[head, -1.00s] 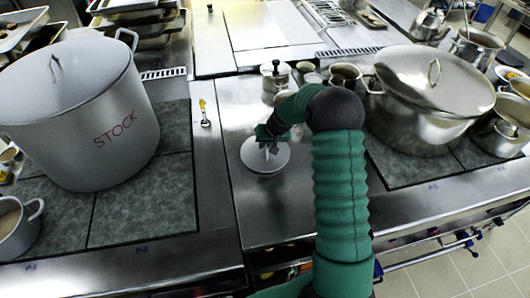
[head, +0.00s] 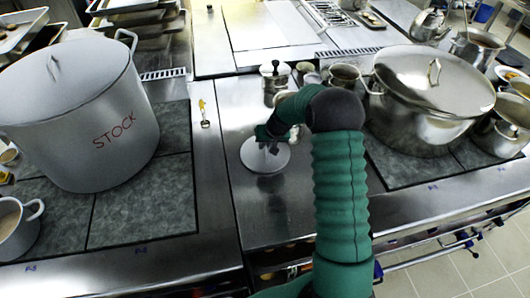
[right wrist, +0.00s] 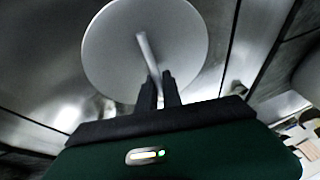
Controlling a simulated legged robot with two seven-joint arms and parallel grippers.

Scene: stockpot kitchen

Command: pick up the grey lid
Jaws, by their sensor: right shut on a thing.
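The grey lid (head: 262,159) is a small round disc over the steel counter between the two stoves. In the right wrist view the lid (right wrist: 110,45) fills the upper middle, with a thin bar handle (right wrist: 146,52) across it. My right gripper (head: 270,140) is above the lid in the head view. In the right wrist view its two dark fingers (right wrist: 159,82) are shut on the near end of the handle. I cannot tell whether the lid touches the counter. My left gripper is not in view.
A large pot marked STOCK (head: 80,110) with a lid stands at left. A shiny lidded pot (head: 425,100) stands at right. A small jar (head: 275,80) and cups stand behind my right gripper. A yellow-handled utensil (head: 204,112) lies to the left. The counter's front is clear.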

